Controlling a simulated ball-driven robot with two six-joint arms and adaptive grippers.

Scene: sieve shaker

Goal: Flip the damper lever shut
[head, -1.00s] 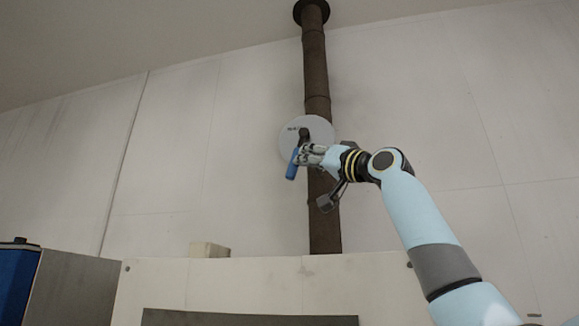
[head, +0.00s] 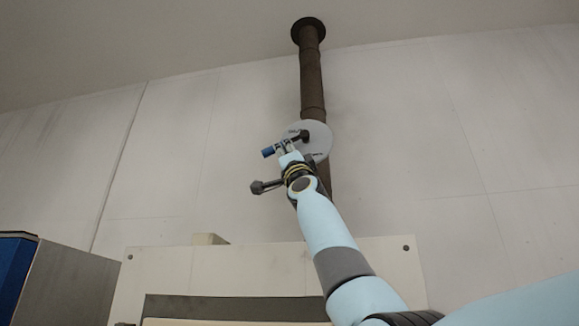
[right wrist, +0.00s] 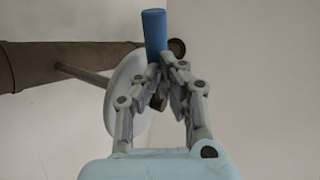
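The damper lever has a blue grip (head: 268,152) and a dark arm and hub, and sits in front of a pale round plate (head: 321,142) on a brown vertical pipe. It points left and slightly down from the hub. My right gripper (head: 286,147) is at the lever, just right of the blue end. In the right wrist view its fingers (right wrist: 161,66) close in on the base of the blue grip (right wrist: 154,30), which sticks out beyond them. The plate also shows there (right wrist: 122,92), partly behind the fingers. My left gripper is out of view.
The brown pipe (head: 312,85) runs up to a flange at the ceiling. Below stands a pale panel (head: 265,265) with a small beige block (head: 208,239) behind its top edge. A blue and grey box (head: 60,280) stands at lower left. The wall around the lever is clear.

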